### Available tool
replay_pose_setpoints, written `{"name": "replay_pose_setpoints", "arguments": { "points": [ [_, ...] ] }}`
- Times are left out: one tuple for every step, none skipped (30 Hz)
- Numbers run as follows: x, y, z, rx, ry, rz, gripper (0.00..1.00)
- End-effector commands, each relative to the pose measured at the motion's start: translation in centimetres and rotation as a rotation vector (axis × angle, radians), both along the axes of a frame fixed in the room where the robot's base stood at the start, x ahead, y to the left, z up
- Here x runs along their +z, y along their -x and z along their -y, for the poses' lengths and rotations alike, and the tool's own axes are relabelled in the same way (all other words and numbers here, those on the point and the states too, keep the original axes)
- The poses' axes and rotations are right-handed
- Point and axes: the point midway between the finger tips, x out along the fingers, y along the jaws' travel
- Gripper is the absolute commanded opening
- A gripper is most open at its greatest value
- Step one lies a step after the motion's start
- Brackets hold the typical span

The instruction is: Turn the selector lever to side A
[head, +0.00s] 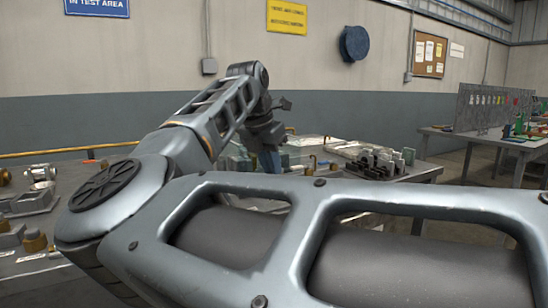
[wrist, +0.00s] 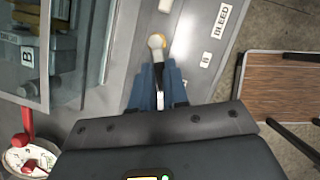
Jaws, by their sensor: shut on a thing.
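In the wrist view, my gripper (wrist: 158,88) has its blue fingers closed around the dark shaft of the selector lever (wrist: 157,42). A label "B" (wrist: 27,55) shows on a blue-grey block at the left; no "A" label is visible. In the head view, my gripper (head: 269,160) is low over the bench behind my arm, and the lever cannot be made out there.
A clear-sided frame (wrist: 75,50) stands left of the lever. A "BLEED" label (wrist: 219,20) is on the panel at right. A red handle (wrist: 27,125) is at lower left.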

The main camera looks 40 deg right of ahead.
Motion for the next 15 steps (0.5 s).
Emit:
{"name": "replay_pose_setpoints", "arguments": {
  "points": [
    [0.5,-0.2,0.0,-0.037,-0.001,-0.001,0.0],
    [0.5,-0.3,0.0,-0.063,-0.001,0.0,0.0],
    [0.5,-0.5,0.0,-0.096,-0.001,-0.002,0.0],
    [0.5,-0.6,0.0,-0.121,-0.001,-0.001,0.0],
    [0.5,-0.7,-0.1,-0.145,0.0,0.0,0.0],
    [0.5,-0.8,-0.1,-0.177,0.0,-0.001,0.0],
    [0.5,-0.9,-0.1,-0.199,-0.001,-0.001,0.0],
    [0.4,-1.0,-0.1,-0.221,-0.001,-0.001,0.0],
    [0.5,-1.1,0.0,-0.251,-0.001,0.0,0.0],
    [0.4,-1.2,0.0,-0.27,-0.001,0.0,0.0],
    [0.4,-1.3,0.0,-0.289,-0.001,0.0,0.0],
    [0.4,-1.3,0.0,-0.314,-0.001,-0.001,0.0],
    [0.3,-1.4,0.0,-0.331,-0.001,0.0,0.0],
    [0.3,-1.5,0.1,-0.347,-0.001,0.0,0.0],
    [0.3,-1.5,0.1,-0.367,0.0,0.0,0.0]
  ]
}}
